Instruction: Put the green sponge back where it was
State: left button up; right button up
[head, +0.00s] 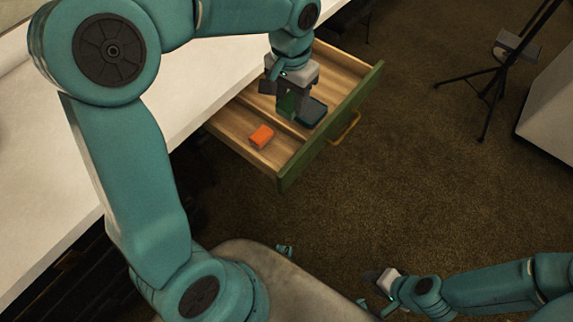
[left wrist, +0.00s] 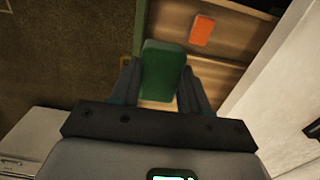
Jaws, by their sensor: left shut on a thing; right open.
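The green sponge (left wrist: 166,72) is between the fingers of my left gripper (left wrist: 162,88) in the left wrist view. In the head view my left gripper (head: 292,100) is shut on it, over the open drawer (head: 287,172), and the sponge (head: 287,103) is partly hidden by the fingers. I cannot tell whether the sponge touches the drawer bottom. My right gripper (head: 378,290) is open and empty, low at the right over the floor.
An orange block (head: 261,137) lies in the near part of the drawer, past a divider; it also shows in the left wrist view (left wrist: 202,31). The white counter (head: 215,75) runs along the drawer's left. A tripod (head: 492,75) stands at upper right.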

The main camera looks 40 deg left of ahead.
pick_arm(q)
jog(key=shift+s+a+f+b, duration=0.25)
jog(key=shift+a+f+b, duration=0.15)
jog(key=shift+a+f, duration=0.1)
jog(key=shift+s+a+f, duration=0.1)
jog(key=shift+s+a, duration=0.1)
jog(key=shift+a, duration=0.05)
jog(key=b, duration=0.3)
send_over(283, 156)
notch_tip(283, 156, down, 14)
jog(key=shift+f, duration=0.15)
notch_tip(283, 156, down, 5)
jog(key=shift+f+b, duration=0.1)
jog(key=shift+b, duration=0.45)
pick_arm(e)
notch_tip(283, 156, down, 6)
jog(key=shift+w+f, duration=0.15)
pick_arm(q)
jog(key=o, duration=0.6)
jog(key=shift+f, duration=0.1)
jog(key=o, duration=0.4)
pick_arm(e)
jog(key=shift+f, duration=0.15)
